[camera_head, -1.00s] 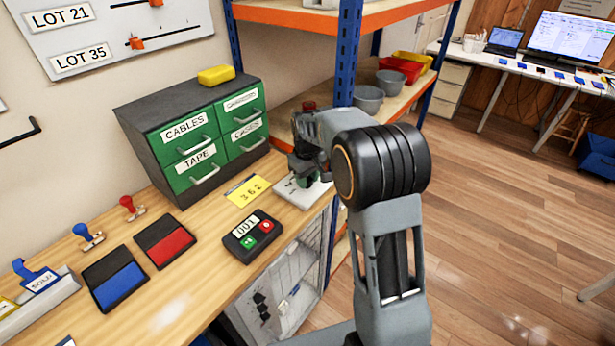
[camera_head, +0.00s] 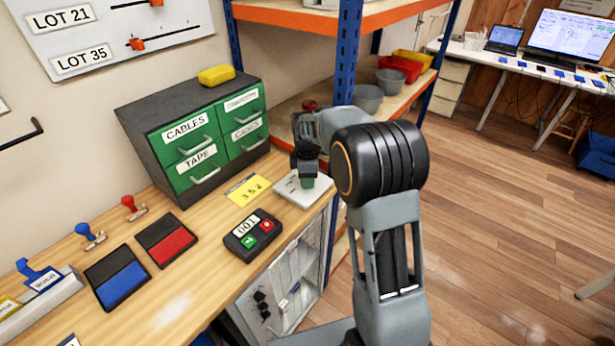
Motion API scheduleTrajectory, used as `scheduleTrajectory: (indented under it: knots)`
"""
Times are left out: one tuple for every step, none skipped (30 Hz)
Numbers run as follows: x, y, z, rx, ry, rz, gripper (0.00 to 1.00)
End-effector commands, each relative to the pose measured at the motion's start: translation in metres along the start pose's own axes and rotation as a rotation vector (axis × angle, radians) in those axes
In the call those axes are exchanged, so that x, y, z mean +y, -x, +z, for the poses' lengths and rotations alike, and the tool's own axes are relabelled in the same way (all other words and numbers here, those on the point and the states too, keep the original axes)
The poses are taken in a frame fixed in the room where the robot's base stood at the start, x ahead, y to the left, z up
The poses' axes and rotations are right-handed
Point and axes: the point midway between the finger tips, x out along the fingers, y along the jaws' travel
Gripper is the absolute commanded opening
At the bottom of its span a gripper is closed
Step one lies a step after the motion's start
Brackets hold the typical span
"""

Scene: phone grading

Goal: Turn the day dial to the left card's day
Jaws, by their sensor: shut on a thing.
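The day dial appears to be the green knob (camera_head: 307,183) on a pale square plate (camera_head: 288,189) at the bench's right edge. My gripper (camera_head: 307,175) points down over the plate and is shut on the green knob. The fingers hide much of the knob, and I cannot read any day marks or pointer on the plate. At the lower left, a grey holder (camera_head: 38,309) carries small cards; the one with a blue clip (camera_head: 43,279) has writing too small to read.
A green-fronted drawer cabinet (camera_head: 150,150) stands behind. A blue shelf post (camera_head: 347,60) rises close behind my arm. Red and blue pads and two stamps lie further left.

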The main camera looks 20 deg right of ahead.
Motion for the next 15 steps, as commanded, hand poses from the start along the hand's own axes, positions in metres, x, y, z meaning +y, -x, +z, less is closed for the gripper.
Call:
scheduleTrajectory:
  knots:
    - [0.0002, 0.0007, -0.0004, 0.001, 0.042, 0.001, 0.12]
    - [0.0002, 0.0007, -0.0004, 0.001, 0.069, 0.001, 0.12]
    - [0.0002, 0.0007, -0.0004, 0.001, 0.103, 0.001, 0.12]
    - [0.0002, 0.0007, -0.0004, 0.001, 0.129, 0.001, 0.12]
    - [0.0002, 0.0006, -0.0004, 0.001, 0.154, 0.001, 0.12]
    - [0.0002, 0.0006, -0.0004, 0.001, 0.186, 0.001, 0.12]
    - [0.0002, 0.0006, -0.0004, 0.001, 0.208, 0.001, 0.12]
    - [0.0002, 0.0006, -0.0004, 0.001, 0.23, 0.001, 0.12]
    - [0.0002, 0.0006, -0.0004, 0.001, 0.258, 0.001, 0.12]
    - [0.0002, 0.0006, -0.0004, 0.001, 0.279, 0.001, 0.12]
    - [0.0002, 0.0006, -0.0004, 0.001, 0.297, 0.001, 0.12]
    - [0.0002, 0.0006, -0.0004, 0.001, 0.321, 0.001, 0.12]
    - [0.0002, 0.0006, -0.0004, 0.001, 0.338, 0.002, 0.12]
    - [0.0003, 0.0006, -0.0004, 0.001, 0.353, 0.002, 0.12]
    - [0.0003, 0.0006, -0.0005, 0.001, 0.374, 0.002, 0.12]
